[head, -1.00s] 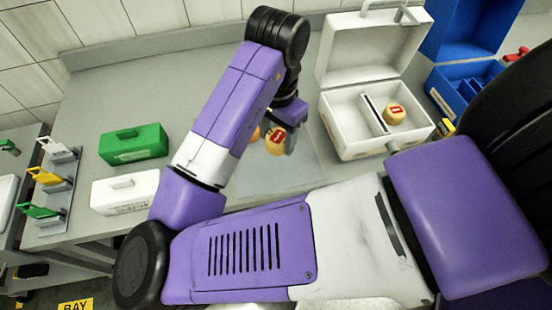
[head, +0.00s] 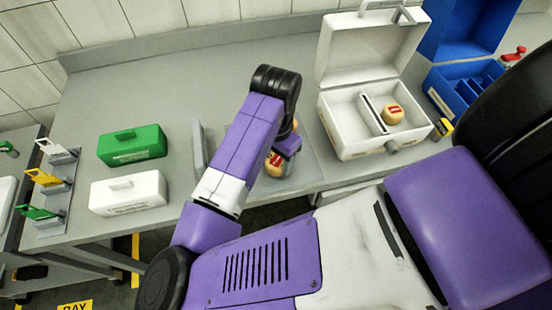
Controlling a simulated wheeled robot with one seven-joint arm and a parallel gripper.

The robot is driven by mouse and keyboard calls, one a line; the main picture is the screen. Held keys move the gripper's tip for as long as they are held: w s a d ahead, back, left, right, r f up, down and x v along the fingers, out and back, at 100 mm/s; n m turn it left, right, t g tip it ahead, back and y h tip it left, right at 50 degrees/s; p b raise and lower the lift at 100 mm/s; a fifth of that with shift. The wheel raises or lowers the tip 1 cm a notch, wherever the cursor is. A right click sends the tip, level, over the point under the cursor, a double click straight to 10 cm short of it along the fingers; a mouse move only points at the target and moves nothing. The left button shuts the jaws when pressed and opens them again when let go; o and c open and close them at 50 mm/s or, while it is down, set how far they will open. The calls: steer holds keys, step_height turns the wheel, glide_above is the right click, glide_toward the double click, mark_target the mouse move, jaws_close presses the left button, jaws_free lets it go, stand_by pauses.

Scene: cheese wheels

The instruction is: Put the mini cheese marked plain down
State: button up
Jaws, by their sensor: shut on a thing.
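My gripper (head: 284,152) is mostly hidden behind my own forearm. It is shut on a small yellowish cheese (head: 275,164) with a red label, at or just above a grey mat (head: 305,172) on the bench. I cannot tell whether the cheese touches the mat, and its label is too small to read. A similar cheese (head: 392,115) with a red label sits in the right compartment of the open white case (head: 350,146). A bit of something orange (head: 296,125) shows beside my wrist, mostly hidden.
A green box (head: 132,146) and a white box (head: 128,192) stand at left, near a rack (head: 60,195) of coloured tags. A grey upright panel (head: 198,148) stands left of my arm. An open blue case (head: 462,90) is at right. The back of the bench is clear.

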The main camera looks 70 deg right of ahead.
mark_target(276, 161)
steer(key=shift+f, duration=0.15)
steer(key=o, duration=1.4)
steer(key=shift+o, duration=0.2)
step_height(276, 161, up, 12)
